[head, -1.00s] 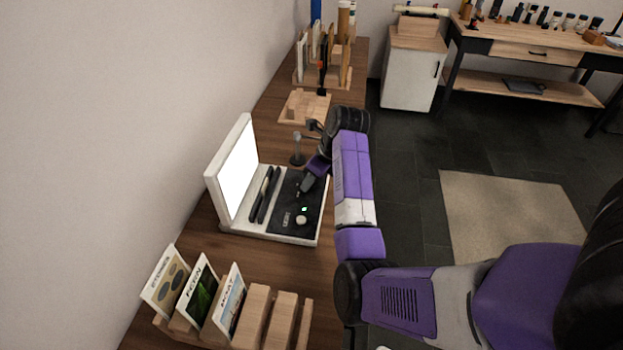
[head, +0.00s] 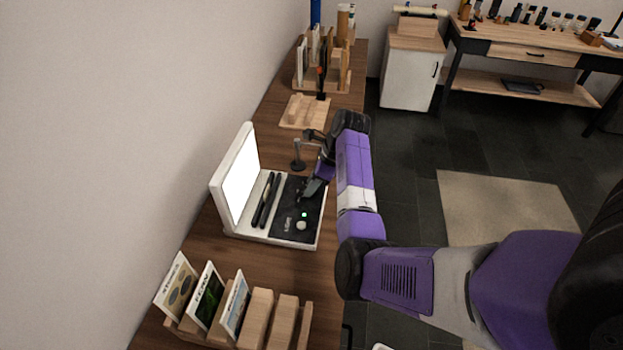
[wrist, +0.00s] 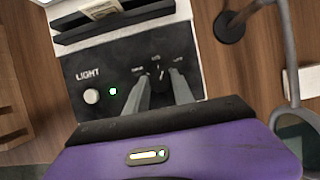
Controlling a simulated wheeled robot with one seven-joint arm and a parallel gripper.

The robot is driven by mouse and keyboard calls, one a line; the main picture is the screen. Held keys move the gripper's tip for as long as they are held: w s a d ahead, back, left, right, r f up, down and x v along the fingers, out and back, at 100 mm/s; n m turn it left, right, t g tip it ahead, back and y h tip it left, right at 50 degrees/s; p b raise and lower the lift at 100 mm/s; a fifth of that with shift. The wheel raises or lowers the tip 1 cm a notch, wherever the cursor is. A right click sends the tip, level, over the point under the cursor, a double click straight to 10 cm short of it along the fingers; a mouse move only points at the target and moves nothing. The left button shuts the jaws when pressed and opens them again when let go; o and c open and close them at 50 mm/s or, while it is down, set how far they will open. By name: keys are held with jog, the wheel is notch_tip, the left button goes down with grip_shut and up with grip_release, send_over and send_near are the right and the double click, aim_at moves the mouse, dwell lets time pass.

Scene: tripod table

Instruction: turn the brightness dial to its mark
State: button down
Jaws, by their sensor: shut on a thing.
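The light unit (head: 270,238) is a white box with a lit upright panel and a black control plate (head: 290,235). The plate shows in the wrist view (wrist: 103,63) with the word LIGHT, a round white button (wrist: 91,96) and a lit green lamp (wrist: 113,91). The black brightness dial (wrist: 158,72) sits among small white markings, partly hidden by the fingers. My gripper (wrist: 158,84) is shut on the dial, one finger on each side; it also shows in the head view (head: 304,194). I cannot read the dial's exact angle against its mark.
A metal stand with a dark round base (head: 298,166) is close behind my gripper, its curved rod at right in the wrist view (wrist: 288,60). A card rack (head: 262,318) stands in front and a wooden holder (head: 304,111) behind. The wall is left; open floor lies right.

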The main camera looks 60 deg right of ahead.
jog(key=n, duration=0.2)
jog(key=n+y+p, duration=0.1)
jog(key=shift+w+d+r+n+g, duration=0.1)
jog(key=shift+d+r+n+g, duration=0.05)
jog(key=shift+n+g, duration=0.2)
jog(key=n+g+y, duration=0.1)
jog(key=n, duration=0.2)
jog(key=shift+w+n, duration=0.1)
jog(key=shift+n, duration=0.25)
jog(key=n+g+y+b, duration=0.1)
jog(key=n, duration=0.2)
jog(key=shift+w+d+n, duration=0.1)
jog(key=shift+n, duration=0.2)
jog(key=shift+w+n+g+b, duration=0.1)
jog(key=shift+n+g+b, duration=0.85)
jog(key=shift+n, duration=1.25)
jog(key=c, duration=1.1)
grip_release()
jog(key=v, duration=0.7)
jog(key=shift+d+r, duration=0.15)
jog(key=shift+r, duration=0.1)
